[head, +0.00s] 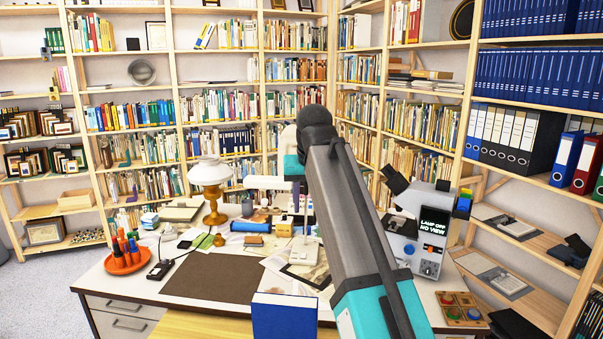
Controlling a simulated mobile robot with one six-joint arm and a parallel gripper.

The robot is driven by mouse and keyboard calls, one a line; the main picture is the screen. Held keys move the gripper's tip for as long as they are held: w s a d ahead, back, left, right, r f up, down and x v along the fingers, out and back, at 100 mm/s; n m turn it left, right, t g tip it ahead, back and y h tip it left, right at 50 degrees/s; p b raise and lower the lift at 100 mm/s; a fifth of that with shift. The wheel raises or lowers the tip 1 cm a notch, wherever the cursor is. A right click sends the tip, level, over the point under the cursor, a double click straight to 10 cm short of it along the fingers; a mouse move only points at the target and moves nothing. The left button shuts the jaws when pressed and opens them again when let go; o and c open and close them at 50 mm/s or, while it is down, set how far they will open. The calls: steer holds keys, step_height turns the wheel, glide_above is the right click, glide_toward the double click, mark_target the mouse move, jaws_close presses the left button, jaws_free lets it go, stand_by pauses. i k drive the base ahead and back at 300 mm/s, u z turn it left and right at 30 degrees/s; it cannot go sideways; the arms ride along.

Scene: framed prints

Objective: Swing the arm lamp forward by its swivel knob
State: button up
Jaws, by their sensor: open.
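A white horizontal arm (265,182), which looks like part of the arm lamp, reaches left from behind my arm above the desk. A pale upright and a white base (297,246) show below it; I cannot tell for sure that they belong together. The swivel knob cannot be made out. My gripper (297,197) points down at the white arm's right end, largely hidden by my own arm. It looks open with nothing in it. I cannot tell whether it touches the lamp.
A brass lamp with a white shade (210,174) stands left on the desk (180,289). An instrument (430,235) reading "LAMP OFF NO VIEW" stands right. An orange tool dish (124,262), a blue box (284,316) and papers lie around. Bookshelves (180,92) close off the back.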

mark_target(302, 184)
steer(key=i, duration=1.7)
steer(key=z, duration=0.05)
